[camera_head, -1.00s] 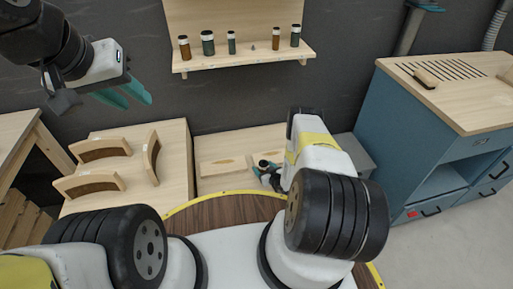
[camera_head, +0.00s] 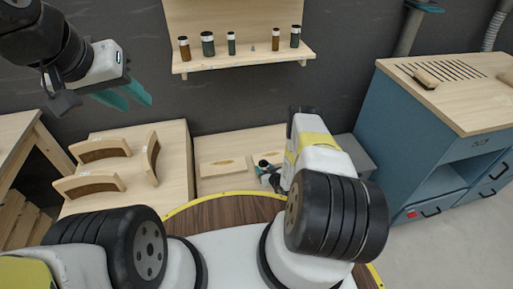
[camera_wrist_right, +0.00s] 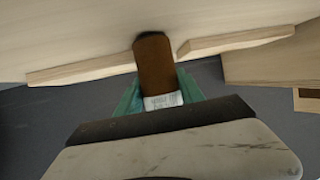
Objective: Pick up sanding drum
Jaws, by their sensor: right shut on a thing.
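A brown sanding drum (camera_wrist_right: 155,65) with a white printed end stands out from between the teal fingers of my right gripper (camera_wrist_right: 160,95) in the right wrist view. The gripper is shut on it. In the head view my right gripper (camera_head: 266,172) is low in front of the wall, partly hidden by my own arm; the drum is hard to make out there. My left gripper (camera_head: 125,97) is open and empty at the upper left.
A low wooden bench (camera_head: 180,190) at left carries curved wooden pieces (camera_head: 100,148). A flat wooden piece (camera_head: 222,166) lies near my right gripper. A blue cabinet (camera_head: 400,120) stands at right.

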